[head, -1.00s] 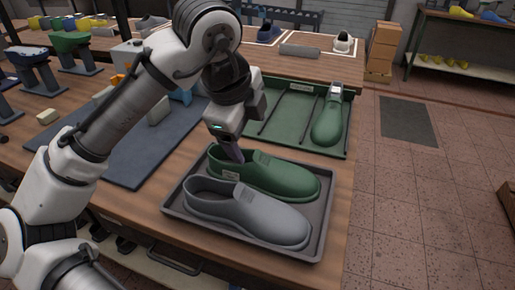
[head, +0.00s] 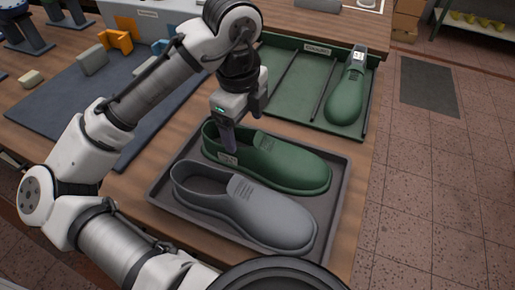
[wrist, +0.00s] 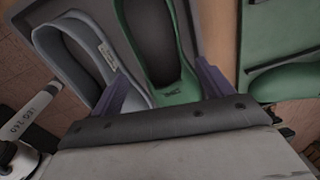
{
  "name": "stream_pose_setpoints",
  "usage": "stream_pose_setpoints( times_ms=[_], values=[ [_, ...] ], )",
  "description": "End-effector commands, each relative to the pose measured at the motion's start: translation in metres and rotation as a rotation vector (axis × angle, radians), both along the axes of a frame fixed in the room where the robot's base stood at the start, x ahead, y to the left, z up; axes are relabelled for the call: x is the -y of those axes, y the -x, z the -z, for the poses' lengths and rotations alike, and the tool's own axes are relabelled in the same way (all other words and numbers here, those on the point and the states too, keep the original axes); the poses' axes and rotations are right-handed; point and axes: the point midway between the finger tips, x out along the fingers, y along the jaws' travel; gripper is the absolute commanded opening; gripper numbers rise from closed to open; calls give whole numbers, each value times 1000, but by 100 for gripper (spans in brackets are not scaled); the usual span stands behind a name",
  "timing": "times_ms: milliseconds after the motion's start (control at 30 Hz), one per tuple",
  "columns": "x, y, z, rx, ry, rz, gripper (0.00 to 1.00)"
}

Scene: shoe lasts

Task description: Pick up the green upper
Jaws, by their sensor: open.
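The green upper (head: 285,163) lies in a dark grey tray (head: 163,203), beside and behind a grey upper (head: 262,212). My gripper (head: 230,147) is at the heel end of the green upper, pointing down.
A green divided tray (head: 292,112) with a green shoe last (head: 346,98) stands behind the grey tray. A blue-grey mat (head: 60,112) with orange and grey blocks lies at left. Open floor is at right.

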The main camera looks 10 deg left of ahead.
Motion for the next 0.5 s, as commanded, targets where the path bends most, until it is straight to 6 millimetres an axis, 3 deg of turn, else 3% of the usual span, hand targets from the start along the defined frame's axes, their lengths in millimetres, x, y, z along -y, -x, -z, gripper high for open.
stream_pose_setpoints(
  times_ms=[233,500],
  values=[
    [1,0,19,1,1,0,79],
    [1,0,56,0,0,-1,79]
  ],
)
